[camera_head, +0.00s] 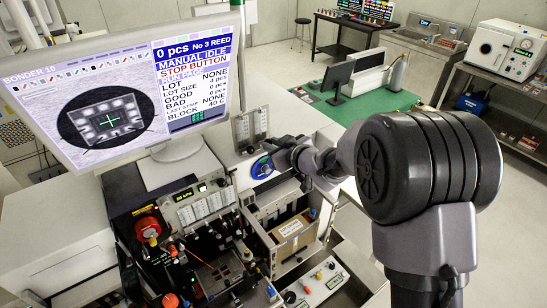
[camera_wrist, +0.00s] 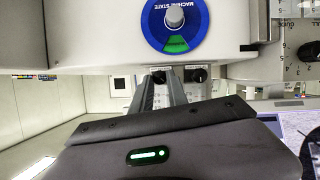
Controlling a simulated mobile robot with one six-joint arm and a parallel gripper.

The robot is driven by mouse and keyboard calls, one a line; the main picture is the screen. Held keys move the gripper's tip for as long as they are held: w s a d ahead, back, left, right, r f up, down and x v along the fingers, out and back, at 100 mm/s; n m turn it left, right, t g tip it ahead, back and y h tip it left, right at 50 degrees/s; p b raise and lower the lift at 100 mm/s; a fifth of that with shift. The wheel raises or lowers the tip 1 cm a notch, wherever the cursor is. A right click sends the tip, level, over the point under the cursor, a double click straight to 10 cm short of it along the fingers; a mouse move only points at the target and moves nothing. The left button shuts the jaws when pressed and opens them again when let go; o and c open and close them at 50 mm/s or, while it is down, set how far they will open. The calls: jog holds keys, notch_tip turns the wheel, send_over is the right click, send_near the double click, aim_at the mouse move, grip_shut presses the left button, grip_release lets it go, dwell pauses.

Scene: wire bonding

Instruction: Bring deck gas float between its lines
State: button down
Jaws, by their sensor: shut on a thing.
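Two upright flow meters stand behind the blue dial in the head view, a left one (camera_head: 241,130) and a right one (camera_head: 261,122). I cannot read their labels, floats or lines, so I cannot tell which is the deck gas one. Two black knobs show in the wrist view, a left knob (camera_wrist: 157,76) and a right knob (camera_wrist: 195,75). My gripper (camera_wrist: 166,75) is shut at the left knob, its fingers covering part of it. The right knob is free of the fingers. In the head view my gripper (camera_head: 270,144) is just below the flow meters.
A blue machine state dial (camera_wrist: 175,32) with a grey knob sits close to the fingers; it also shows in the head view (camera_head: 262,167). A large monitor (camera_head: 130,85) stands to the left. A cardboard box (camera_head: 292,230) and control panels lie below my arm.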

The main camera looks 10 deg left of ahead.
jog(key=n+b, duration=0.1)
jog(key=b, duration=0.1)
jog(key=shift+s+t+b, duration=0.1)
jog(key=shift+t+b, duration=0.2)
jog(key=c, duration=1.3)
grip_release()
jog(key=p+v, duration=0.1)
jog(key=v, duration=1.6)
jog(key=shift+s+r, duration=0.2)
jog(key=shift+a, duration=0.1)
